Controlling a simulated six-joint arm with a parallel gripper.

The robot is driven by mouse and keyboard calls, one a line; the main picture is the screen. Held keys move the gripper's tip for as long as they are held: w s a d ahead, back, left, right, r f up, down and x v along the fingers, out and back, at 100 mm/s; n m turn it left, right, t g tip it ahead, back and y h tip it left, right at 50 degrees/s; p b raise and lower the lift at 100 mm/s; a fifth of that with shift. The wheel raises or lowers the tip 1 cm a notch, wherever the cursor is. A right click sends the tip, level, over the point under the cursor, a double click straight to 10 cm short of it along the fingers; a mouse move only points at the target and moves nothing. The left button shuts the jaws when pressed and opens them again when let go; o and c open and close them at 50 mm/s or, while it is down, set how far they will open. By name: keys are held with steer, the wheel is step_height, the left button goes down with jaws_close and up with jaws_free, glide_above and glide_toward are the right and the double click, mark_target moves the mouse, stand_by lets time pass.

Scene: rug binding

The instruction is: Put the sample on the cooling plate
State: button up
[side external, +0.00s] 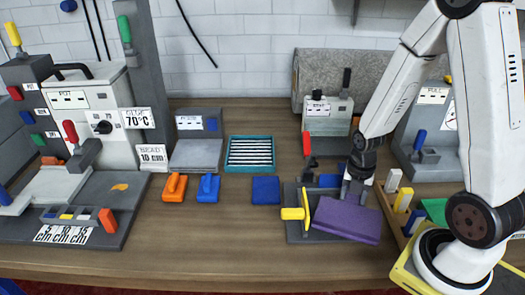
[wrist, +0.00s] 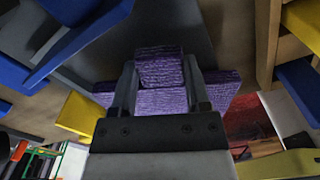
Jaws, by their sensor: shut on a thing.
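The sample appears to be a purple textured rug piece (side external: 345,222), seen right of centre in the side view. It is tilted, above or against a dark grey fixture (side external: 300,234) with a yellow handle. My gripper (side external: 354,190) is shut on its far edge. In the wrist view the purple piece (wrist: 160,66) sits between the two fingers of my gripper (wrist: 158,78). A teal-framed plate with pale slats (side external: 250,154), likely the cooling plate, lies empty to the left and farther back. Whether the piece touches the fixture is hard to tell.
A blue square pad (side external: 265,190) lies between the slatted plate and fixture. Orange (side external: 174,188) and blue (side external: 208,188) handled blocks lie left. A grey press with a red handle (side external: 327,118) stands behind. A wooden rack (side external: 396,222) is close on the right. The front table strip is clear.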

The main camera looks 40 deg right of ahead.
steer(key=shift+f, duration=1.2)
steer(key=shift+f, duration=0.1)
steer(key=o, duration=1.3)
steer(key=shift+r, duration=6.1)
steer(key=shift+a, duration=0.1)
